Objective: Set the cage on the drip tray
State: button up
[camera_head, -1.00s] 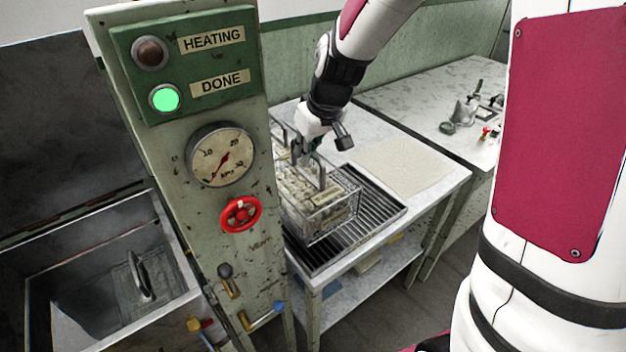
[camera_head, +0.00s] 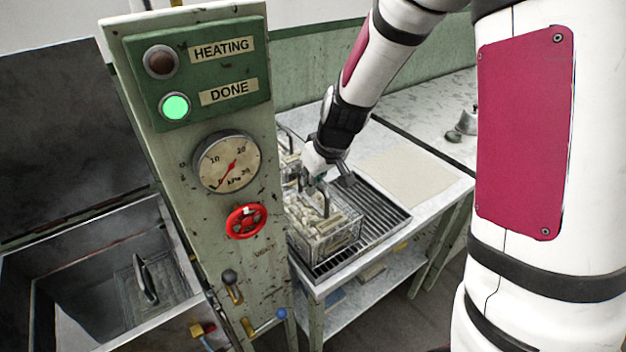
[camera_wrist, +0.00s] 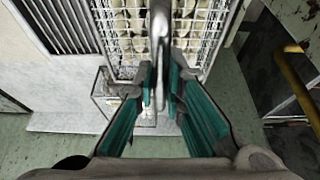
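The cage (camera_head: 328,238) is a wire basket filled with pale cocoons, with an upright metal handle. It stands over the left part of the dark slatted drip tray (camera_head: 375,212) and looks to be at or very near its surface; contact is hard to tell. My gripper (camera_head: 314,182) is above the cage at its handle. In the wrist view, the teal fingers of my gripper (camera_wrist: 161,88) close around the grey handle (camera_wrist: 158,40), one on each side, with the cage (camera_wrist: 120,42) beyond. The drip tray slats (camera_wrist: 58,22) show at upper left.
Another cage (camera_head: 288,158) stands behind on the bench. A pale mat (camera_head: 405,168) lies right of the tray. The green control panel post (camera_head: 265,277), with a lit DONE lamp (camera_head: 175,107), stands close on the left. An open basin (camera_head: 75,320) lies further left.

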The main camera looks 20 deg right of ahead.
jog(key=shift+o, duration=1.3)
jog(key=shift+r, duration=0.15)
jog(key=v, duration=1.2)
jog(key=s+r+m, duration=0.1)
jog(key=s+r, duration=0.2)
jog(key=s, duration=0.4)
jog(key=s+r+m+h, duration=0.1)
jog(key=s+r, duration=0.2)
jog(key=s, duration=0.5)
jog(key=s+r+m+t, duration=0.1)
jog(key=s+r, duration=0.2)
jog(key=s, duration=0.4)
jog(key=shift+s+r+m, duration=0.3)
jog(key=shift+r, duration=0.1)
jog(key=shift+d, duration=0.15)
